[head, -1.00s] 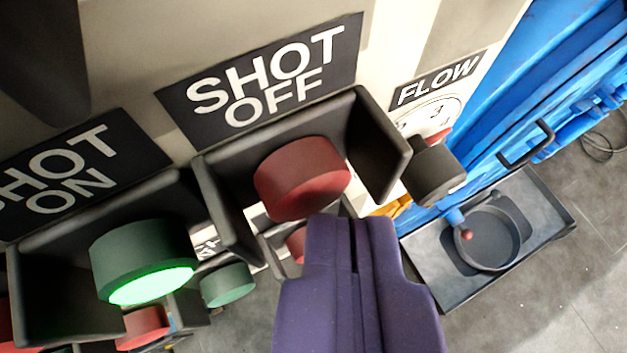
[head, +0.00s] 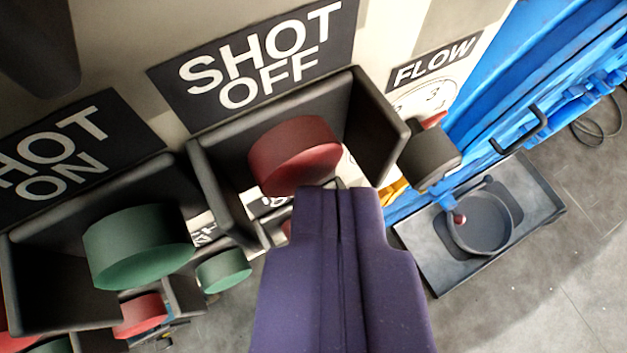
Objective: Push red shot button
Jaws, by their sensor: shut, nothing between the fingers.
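The red shot button (head: 294,156) is a large round button inside a dark open guard (head: 378,130). It sits under the black SHOT OFF label (head: 258,58). My gripper (head: 338,190) is shut and empty, with purple fingers. Its tips overlap the button's lower right edge in the picture, and I cannot tell whether they touch. The green button (head: 138,245) sits in its own guard at the left, under the SHOT ON label (head: 60,160). Its face is not lit.
A dark knob (head: 428,158) under the FLOW label (head: 436,72) is right of the guard. Smaller red (head: 140,314) and green (head: 223,270) buttons lie below. A blue machine wall (head: 540,80) and grey tray (head: 430,262) are at the right.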

